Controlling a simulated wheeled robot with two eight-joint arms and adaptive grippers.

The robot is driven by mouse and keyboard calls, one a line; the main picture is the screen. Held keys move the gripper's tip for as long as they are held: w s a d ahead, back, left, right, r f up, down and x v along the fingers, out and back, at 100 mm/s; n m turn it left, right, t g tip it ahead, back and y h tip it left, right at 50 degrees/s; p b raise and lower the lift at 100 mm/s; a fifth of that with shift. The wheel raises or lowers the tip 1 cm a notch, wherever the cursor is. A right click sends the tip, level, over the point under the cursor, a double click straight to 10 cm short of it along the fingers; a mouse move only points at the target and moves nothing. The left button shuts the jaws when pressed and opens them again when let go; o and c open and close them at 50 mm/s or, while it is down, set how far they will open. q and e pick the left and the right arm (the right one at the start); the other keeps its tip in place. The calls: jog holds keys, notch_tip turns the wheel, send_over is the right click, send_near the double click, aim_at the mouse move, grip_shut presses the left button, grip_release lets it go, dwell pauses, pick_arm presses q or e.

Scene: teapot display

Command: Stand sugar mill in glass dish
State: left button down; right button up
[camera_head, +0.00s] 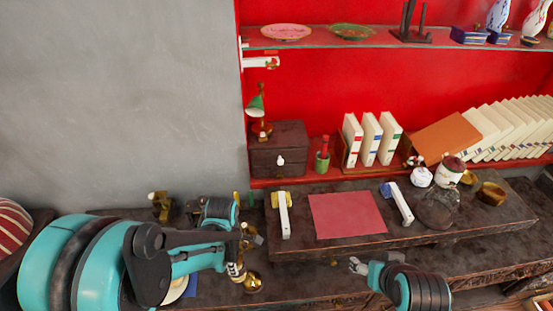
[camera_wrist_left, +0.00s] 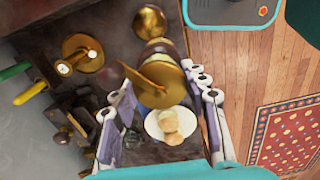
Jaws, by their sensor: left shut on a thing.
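My left gripper (camera_head: 238,268) is low over the left part of the dark bench. In the left wrist view its fingers (camera_wrist_left: 160,110) are shut on a brass and dark brown turned object, which I take to be the sugar mill (camera_wrist_left: 160,80). Its brass end also shows in the head view (camera_head: 252,283). A clear, dark-looking glass piece, probably the glass dish (camera_head: 437,210), stands on the raised board at right, far from the left gripper. My right gripper (camera_head: 357,265) is in front of the board, apart from the dish; its finger gap is unclear.
The raised board (camera_head: 270,240) also holds a red mat (camera_head: 346,214), two white-handled items, a lidded jar (camera_head: 452,170) and a brass bowl (camera_head: 490,193). A white plate with round pale pieces (camera_wrist_left: 170,125) lies below the left gripper. Books and a drawer box (camera_head: 278,150) stand behind.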

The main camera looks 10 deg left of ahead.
pick_arm(q)
jog(key=shift+w+f+m+b, duration=0.3)
jog(key=shift+w+m, duration=0.2)
jog(key=shift+m, duration=0.6)
jog(key=w+f+m+b, duration=0.1)
jog(key=w+m, duration=0.2)
jog(key=m, duration=0.6)
jog(key=w+d+f+m+b, duration=0.1)
jog(key=w+m+b, duration=0.1)
jog(key=m, duration=0.6)
jog(key=shift+w+f+m, duration=0.35)
jog(key=shift+w+m, duration=0.05)
jog(key=shift+w, duration=0.25)
jog(key=shift+w, duration=0.1)
